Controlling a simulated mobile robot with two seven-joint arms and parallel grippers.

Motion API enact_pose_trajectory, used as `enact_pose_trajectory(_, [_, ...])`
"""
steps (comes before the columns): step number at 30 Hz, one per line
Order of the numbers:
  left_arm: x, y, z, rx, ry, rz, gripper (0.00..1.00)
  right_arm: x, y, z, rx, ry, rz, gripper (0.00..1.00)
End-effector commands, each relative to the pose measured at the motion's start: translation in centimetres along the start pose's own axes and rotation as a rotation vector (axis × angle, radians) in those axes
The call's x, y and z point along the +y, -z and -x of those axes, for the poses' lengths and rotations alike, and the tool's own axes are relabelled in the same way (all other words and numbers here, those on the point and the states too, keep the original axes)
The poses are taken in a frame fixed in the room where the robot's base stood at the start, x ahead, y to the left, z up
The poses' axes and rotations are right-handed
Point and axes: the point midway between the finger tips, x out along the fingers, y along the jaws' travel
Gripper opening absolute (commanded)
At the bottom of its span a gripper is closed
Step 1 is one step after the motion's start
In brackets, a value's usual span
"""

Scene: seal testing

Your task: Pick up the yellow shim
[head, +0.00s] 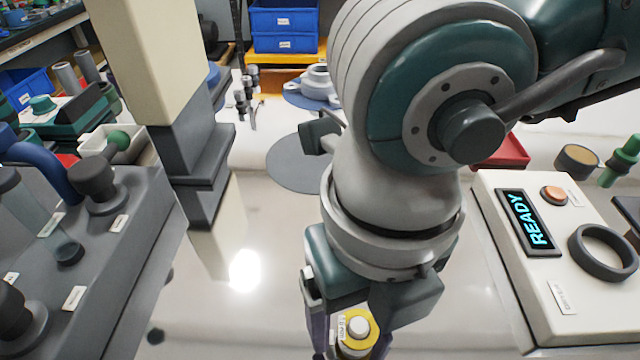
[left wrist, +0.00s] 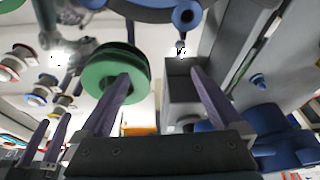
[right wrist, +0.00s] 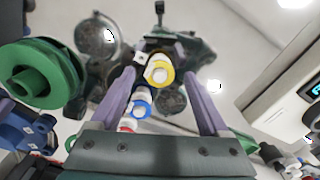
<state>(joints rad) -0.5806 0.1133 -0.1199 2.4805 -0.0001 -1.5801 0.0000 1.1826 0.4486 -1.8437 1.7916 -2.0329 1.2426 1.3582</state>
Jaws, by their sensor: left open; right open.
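The yellow shim (head: 372,336) shows low in the head view as a yellow ring around a white round top, partly hidden by my right gripper (head: 349,340). In the right wrist view the yellow shim (right wrist: 169,74) lies between the two fingertips of my open right gripper (right wrist: 155,64). I cannot tell whether a finger touches it. A white tag with small print sits beside it. My left gripper (left wrist: 158,88) is open in the left wrist view, away from the shim, with a green spool (left wrist: 103,72) beyond its left finger.
A white box with a READY display (head: 528,221) and a dark ring (head: 603,252) stands at the right. A grey fixture block (head: 128,245) with knobs stands at the left. In the right wrist view a blue-ringed piece (right wrist: 139,108) is close to the shim.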

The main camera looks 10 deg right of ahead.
Motion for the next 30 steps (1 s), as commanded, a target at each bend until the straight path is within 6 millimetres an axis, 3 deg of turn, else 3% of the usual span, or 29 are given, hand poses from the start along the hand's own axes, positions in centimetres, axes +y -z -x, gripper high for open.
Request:
enact_pose_trajectory(13, [-0.06,-0.12,-0.26,-0.001,0.002,-0.003,1.00,-0.01,-0.03,-0.25,-0.001,0.000,0.000,0.79])
enact_pose_trajectory(30, [-0.24,-0.16,-0.27,-0.002,0.007,-0.010,1.00,-0.02,-0.02,-0.26,0.000,0.000,0.000,0.15])
